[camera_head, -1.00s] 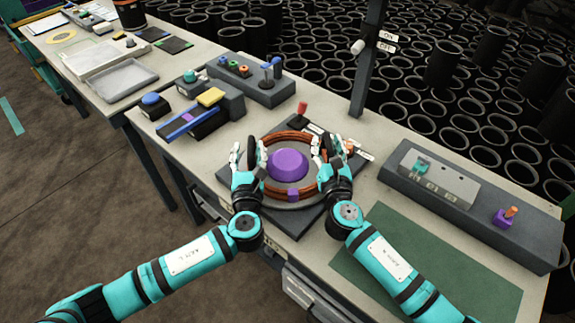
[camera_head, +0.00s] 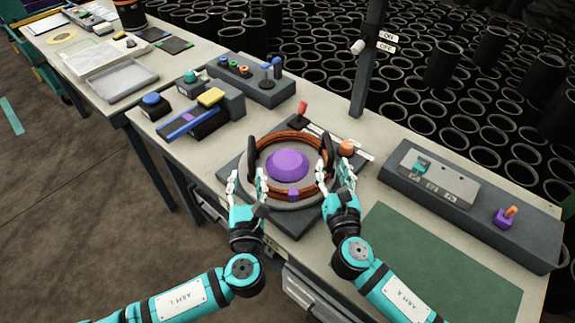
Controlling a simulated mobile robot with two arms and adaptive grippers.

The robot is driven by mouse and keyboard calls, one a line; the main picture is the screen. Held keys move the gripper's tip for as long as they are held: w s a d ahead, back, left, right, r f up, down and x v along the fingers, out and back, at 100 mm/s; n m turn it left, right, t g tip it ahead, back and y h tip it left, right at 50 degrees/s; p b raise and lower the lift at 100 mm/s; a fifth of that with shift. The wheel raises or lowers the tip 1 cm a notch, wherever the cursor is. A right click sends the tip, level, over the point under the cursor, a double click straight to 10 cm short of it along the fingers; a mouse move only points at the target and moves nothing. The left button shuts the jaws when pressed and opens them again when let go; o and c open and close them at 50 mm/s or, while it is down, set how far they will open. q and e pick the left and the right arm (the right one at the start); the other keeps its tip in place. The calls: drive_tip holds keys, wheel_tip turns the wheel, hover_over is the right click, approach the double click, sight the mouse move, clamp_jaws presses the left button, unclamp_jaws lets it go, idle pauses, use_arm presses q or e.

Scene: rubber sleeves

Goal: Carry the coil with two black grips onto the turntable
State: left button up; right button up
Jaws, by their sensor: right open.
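The copper-coloured coil (camera_head: 290,136) lies on the round grey turntable (camera_head: 290,205), around its purple dome (camera_head: 287,165). One black grip (camera_head: 251,152) stands upright at the coil's left side and the other (camera_head: 331,147) at its right side. My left gripper (camera_head: 247,179) has its fingers spread, empty, at the front left of the turntable, just in front of the left grip. My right gripper (camera_head: 334,172) is open at the right side, its fingers close to the right grip; I cannot tell whether they touch it.
A grey control box (camera_head: 470,205) lies to the right, a green mat (camera_head: 420,265) at the front right. Grey boxes with buttons (camera_head: 240,78) stand at the back left.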

drive_tip(key=s, duration=0.4)
drive_tip(key=shift+d, duration=0.2)
idle(0.3)
